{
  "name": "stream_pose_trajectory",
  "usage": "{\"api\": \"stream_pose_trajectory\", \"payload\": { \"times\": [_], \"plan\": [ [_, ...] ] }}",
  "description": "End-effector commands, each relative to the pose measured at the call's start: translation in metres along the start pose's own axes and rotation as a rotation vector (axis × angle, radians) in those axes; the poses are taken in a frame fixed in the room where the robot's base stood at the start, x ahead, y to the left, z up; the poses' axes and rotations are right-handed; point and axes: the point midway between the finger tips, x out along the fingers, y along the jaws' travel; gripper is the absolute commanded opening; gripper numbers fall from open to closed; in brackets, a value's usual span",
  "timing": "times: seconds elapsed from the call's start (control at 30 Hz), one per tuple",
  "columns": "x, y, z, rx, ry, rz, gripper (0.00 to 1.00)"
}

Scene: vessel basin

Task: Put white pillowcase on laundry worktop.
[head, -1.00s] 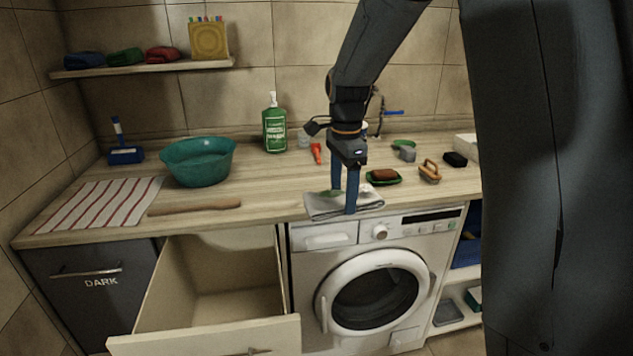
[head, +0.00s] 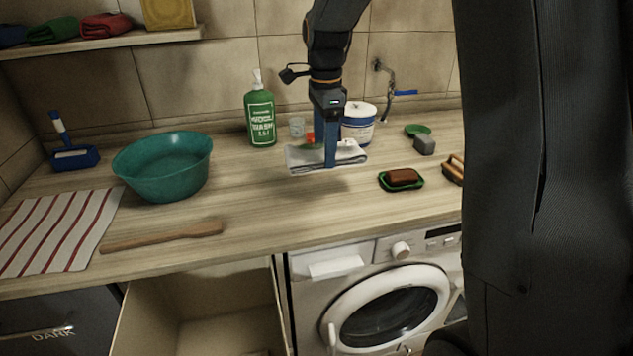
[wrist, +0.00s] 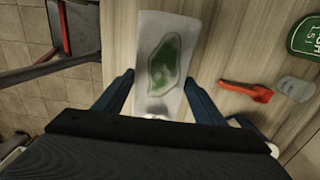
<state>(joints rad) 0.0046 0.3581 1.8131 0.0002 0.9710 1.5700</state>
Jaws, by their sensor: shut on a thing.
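The white pillowcase (head: 348,156) is a folded, flat, greyish-white cloth over the rear middle of the laundry worktop (head: 290,210). In the wrist view the pillowcase (wrist: 153,25) shows a green stain on its upper face. My gripper (head: 326,158) points down, with its blue fingers at the cloth. In the wrist view my gripper (wrist: 158,88) has a finger on each side of the pillowcase, shut on it. I cannot tell whether the cloth touches the worktop or is just above it.
A green wash bottle (head: 261,115), a glass (head: 297,127), an orange-red object (head: 311,138) and a white tub (head: 359,124) stand close behind. A soap dish (head: 401,181) lies front right, a teal basin (head: 165,165) left. A drawer (head: 200,310) below is open.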

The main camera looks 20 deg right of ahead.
Motion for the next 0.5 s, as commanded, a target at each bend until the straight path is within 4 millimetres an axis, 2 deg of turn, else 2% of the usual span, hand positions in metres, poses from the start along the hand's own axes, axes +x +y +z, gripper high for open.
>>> {"api": "stream_pose_trajectory", "payload": {
  "times": [0.07,0.33,0.5],
  "plan": [
    [0.005,0.001,0.001,-0.001,0.0,0.002,0.35],
    [0.05,0.002,0.005,-0.009,0.0,0.004,0.35],
    [0.063,0.0,0.005,-0.008,0.0,0.001,0.35]
  ]
}}
